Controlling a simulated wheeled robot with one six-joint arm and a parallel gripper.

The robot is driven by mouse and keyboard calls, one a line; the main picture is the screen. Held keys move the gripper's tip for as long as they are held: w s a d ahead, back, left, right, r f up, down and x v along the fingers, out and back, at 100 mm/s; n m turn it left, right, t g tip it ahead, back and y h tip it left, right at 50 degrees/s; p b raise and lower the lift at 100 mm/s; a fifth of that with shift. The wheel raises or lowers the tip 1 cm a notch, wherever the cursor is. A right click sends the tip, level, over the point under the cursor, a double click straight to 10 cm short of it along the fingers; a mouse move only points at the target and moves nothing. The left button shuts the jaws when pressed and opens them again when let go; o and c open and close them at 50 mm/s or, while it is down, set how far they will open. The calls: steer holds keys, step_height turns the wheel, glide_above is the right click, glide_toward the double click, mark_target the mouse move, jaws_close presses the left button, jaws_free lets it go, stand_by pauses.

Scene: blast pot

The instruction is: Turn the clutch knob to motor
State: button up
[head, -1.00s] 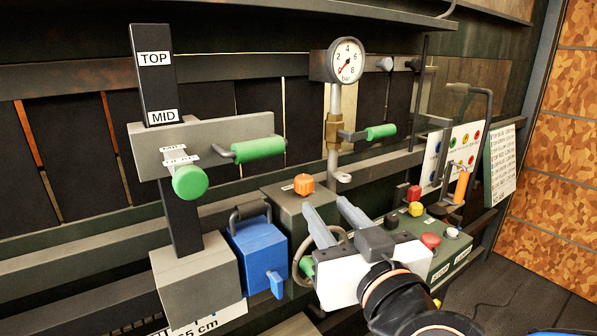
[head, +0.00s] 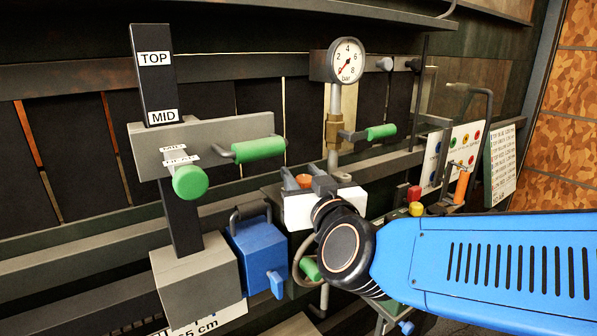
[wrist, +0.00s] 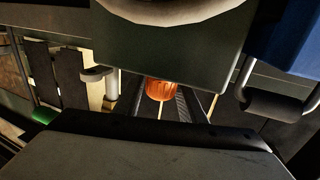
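The orange knob (head: 304,181), apparently the clutch knob, sits on top of a dark grey-green box. It also shows in the wrist view (wrist: 160,90), with a pale line along it. My gripper (head: 312,175) is at the knob, its white body and my arm covering most of the box in the head view. In the wrist view its two dark fingers (wrist: 158,103) flank the knob, one on each side, with a narrow gap between. The gripper looks open; I cannot tell whether the fingers touch the knob. No motor label can be read.
A blue box with a handle (head: 253,250) stands close left of the knob. A pressure gauge (head: 345,61) on a pipe and a green lever (head: 380,132) rise behind it. Red (head: 414,193) and yellow (head: 416,209) buttons lie to the right. A green round knob (head: 190,182) is further left.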

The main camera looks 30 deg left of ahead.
steer(key=shift+x, duration=1.1)
steer(key=shift+c, duration=0.6)
steer(key=c, duration=0.7)
steer(key=shift+o, duration=0.3)
steer(key=shift+s+n+g+y, duration=0.1)
steer(key=shift+n+g+y, duration=0.5)
steer(key=shift+n+g, duration=0.15)
steer(key=shift+s+a+n+g+y, duration=0.15)
steer(key=shift+n+g+y, duration=0.35)
steer(key=shift+g, duration=0.25)
steer(key=shift+s+a+n+g+y, duration=0.15)
steer(key=shift+n+g+y, duration=0.3)
steer(key=shift+g, duration=0.25)
steer(key=shift+s+n+g+y, duration=0.15)
steer(key=shift+n+g+y, duration=0.1)
steer(key=shift+n+g, duration=0.35)
steer(key=shift+s+a+n+g+y, duration=0.1)
steer(key=shift+s+n+g+y, duration=0.2)
steer(key=shift+g, duration=0.35)
steer(key=shift+a+n+g+y, duration=0.1)
steer(key=shift+n+g, duration=0.3)
steer(key=shift+g, duration=0.25)
